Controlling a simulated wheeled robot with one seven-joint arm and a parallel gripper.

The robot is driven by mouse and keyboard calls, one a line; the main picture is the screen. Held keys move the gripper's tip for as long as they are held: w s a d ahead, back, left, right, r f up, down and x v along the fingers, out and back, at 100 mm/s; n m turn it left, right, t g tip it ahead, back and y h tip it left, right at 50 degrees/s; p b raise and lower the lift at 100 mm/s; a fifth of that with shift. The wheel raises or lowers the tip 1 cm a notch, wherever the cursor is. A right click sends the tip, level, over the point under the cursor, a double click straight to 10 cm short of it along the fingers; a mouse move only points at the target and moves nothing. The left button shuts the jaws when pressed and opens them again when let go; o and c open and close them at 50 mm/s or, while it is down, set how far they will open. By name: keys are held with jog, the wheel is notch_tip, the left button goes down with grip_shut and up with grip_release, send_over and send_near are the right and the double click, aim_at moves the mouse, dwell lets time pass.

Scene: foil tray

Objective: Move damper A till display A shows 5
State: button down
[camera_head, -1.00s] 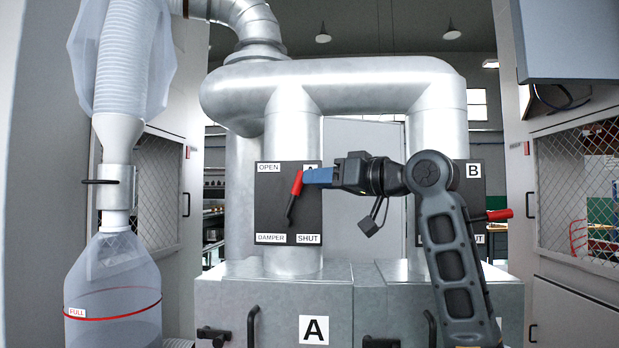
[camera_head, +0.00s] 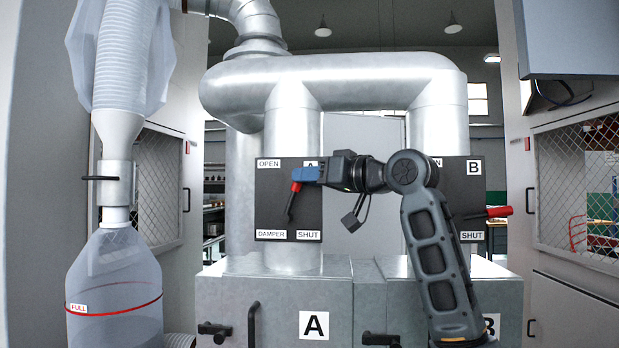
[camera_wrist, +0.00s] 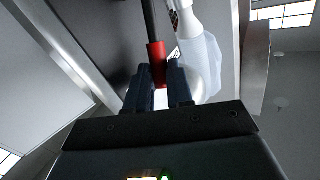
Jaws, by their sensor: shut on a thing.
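Damper A's lever has a red grip (camera_head: 296,187) and a dark shaft, on the black plate (camera_head: 265,210) marked OPEN at top and DAMPER and SHUT at the bottom. The lever stands nearly upright, its top leaning slightly right. My gripper (camera_head: 304,175) reaches it from the right, and its blue fingers cover the upper part of the grip. In the wrist view the red grip (camera_wrist: 157,60) sits between the two fingers (camera_wrist: 159,85), which are shut on it. I cannot make out display A in either view.
Damper B's red-tipped lever (camera_head: 497,212) sticks out to the right behind my arm. Grey boxes marked A (camera_head: 314,325) and B stand below the pipes. A clear collection bag (camera_head: 115,285) hangs at left. Mesh-windowed cabinets (camera_head: 590,185) flank both sides.

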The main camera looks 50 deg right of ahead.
dwell(0.3)
jog(key=f+m+t+b, duration=0.1)
jog(key=b, duration=0.1)
jog(key=s+d+f+t+b, duration=0.1)
jog(key=b, duration=0.1)
jog(key=shift+s+f+m, duration=0.25)
jog(key=shift+s+m, duration=0.05)
jog(key=shift+m, duration=0.1)
jog(key=m+t+b, duration=0.1)
jog(key=s+d+t+b, duration=0.1)
jog(key=shift+f+m+h+b, duration=0.3)
jog(key=shift+f+m+b, duration=0.05)
jog(key=shift+f+m, duration=0.05)
jog(key=c, duration=1.3)
grip_release()
jog(key=b+v, duration=0.1)
jog(key=v, duration=0.7)
jog(key=shift+w+f, duration=0.15)
